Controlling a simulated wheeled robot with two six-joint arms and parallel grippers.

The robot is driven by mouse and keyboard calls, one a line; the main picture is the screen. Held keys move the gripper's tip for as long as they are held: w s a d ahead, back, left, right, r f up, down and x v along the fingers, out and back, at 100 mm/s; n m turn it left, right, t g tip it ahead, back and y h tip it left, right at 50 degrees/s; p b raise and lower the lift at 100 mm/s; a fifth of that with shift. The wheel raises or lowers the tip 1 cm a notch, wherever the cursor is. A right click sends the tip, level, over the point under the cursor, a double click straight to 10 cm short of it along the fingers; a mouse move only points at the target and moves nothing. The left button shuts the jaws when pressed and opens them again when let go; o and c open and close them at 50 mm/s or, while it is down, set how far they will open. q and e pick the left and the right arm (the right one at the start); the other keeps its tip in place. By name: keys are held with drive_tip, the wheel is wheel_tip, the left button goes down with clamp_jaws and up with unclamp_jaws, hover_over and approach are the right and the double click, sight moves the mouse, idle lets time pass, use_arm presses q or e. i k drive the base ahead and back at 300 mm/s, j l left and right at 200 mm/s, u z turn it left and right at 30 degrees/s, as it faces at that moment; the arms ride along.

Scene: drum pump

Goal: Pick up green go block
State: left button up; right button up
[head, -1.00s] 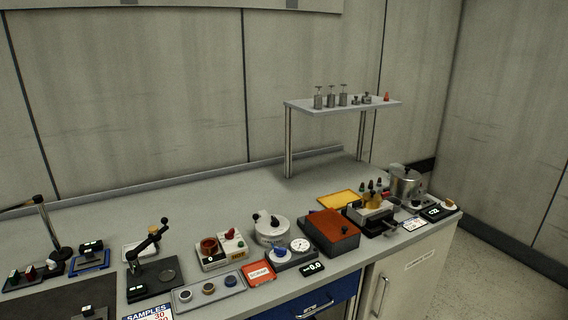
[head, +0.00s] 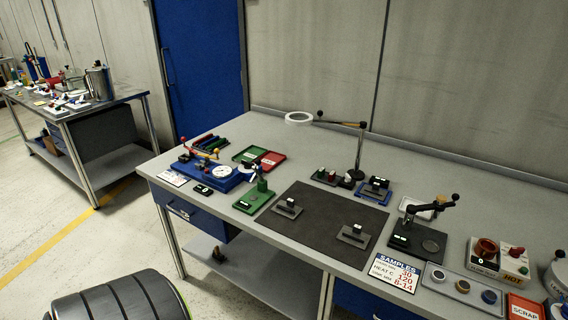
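A small dark rack (head: 326,177) stands behind the dark mat on the bench. It holds small blocks, and a green one (head: 319,172) is at its left, beside a red one (head: 331,175). The blocks are too small to read any marking, so I cannot be sure which thing is the go block. A larger green base (head: 254,198) with an upright fixture stands left of the mat. Neither of my grippers is in view.
A dark mat (head: 310,225) carries two small dark fixtures. A lamp stand (head: 359,150) rises behind the rack. A blue gauge unit (head: 214,174), a green tray (head: 247,154) and a red tray (head: 269,161) are to the left. The bench's back strip is mostly clear.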

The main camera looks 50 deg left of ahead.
sight(321, 172)
drive_tip(key=u, duration=1.3)
